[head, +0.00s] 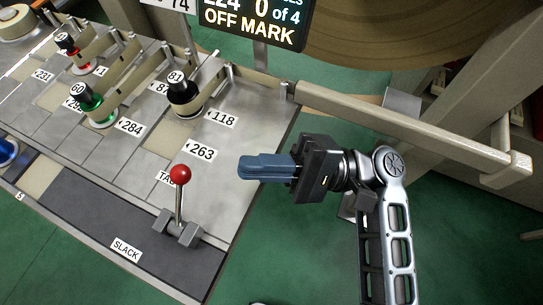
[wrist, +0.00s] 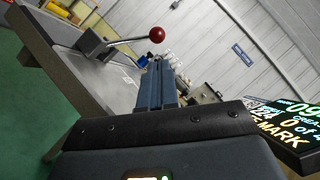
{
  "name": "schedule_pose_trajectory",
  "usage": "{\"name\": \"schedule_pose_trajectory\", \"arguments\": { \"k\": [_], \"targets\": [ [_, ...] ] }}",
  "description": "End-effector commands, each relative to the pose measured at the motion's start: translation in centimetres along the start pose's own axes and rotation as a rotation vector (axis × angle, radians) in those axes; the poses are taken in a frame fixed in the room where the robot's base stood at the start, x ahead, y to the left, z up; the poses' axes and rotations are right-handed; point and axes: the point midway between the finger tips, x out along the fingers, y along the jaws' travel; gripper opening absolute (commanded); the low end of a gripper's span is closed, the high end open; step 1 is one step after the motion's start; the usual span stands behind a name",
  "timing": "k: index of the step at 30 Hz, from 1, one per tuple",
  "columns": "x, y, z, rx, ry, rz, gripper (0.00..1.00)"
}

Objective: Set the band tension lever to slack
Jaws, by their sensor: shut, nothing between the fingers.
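The band tension lever (head: 180,200) has a red ball knob on a thin metal rod and a grey pivot block near the front right corner of the bench. Its rod stands nearly upright in the head view, with the knob near a partly hidden label starting "TA" (head: 166,178). The "SLACK" label (head: 126,249) lies on the dark front strip, left of and below the pivot. My gripper (head: 243,168) is shut and empty, to the right of the knob and apart from it. In the wrist view the lever (wrist: 157,34) shows beyond the shut fingers (wrist: 156,65).
Black (head: 183,92), green (head: 91,98) and red-based (head: 67,43) knobbed posts stand at the back left of the bench. A beige rail (head: 400,125) runs behind my gripper. A display (head: 256,18) reads "OFF MARK". Green floor lies open right of the bench.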

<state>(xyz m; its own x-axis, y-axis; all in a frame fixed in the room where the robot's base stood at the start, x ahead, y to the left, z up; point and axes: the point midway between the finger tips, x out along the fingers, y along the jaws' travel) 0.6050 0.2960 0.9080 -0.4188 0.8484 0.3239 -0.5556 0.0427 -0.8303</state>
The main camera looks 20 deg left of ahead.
Motion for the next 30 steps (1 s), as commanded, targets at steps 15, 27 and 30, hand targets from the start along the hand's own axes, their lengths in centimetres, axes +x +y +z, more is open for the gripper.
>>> {"name": "schedule_pose_trajectory", "arguments": {
  "k": [15,27,30],
  "targets": [
    [5.8,0.0,0.1,-0.002,-0.001,0.0,0.0],
    [6.0,-0.1,0.0,-0.006,0.0,0.003,0.0],
    [6.4,-0.1,-0.1,-0.019,0.0,0.013,0.0]
  ]
}}
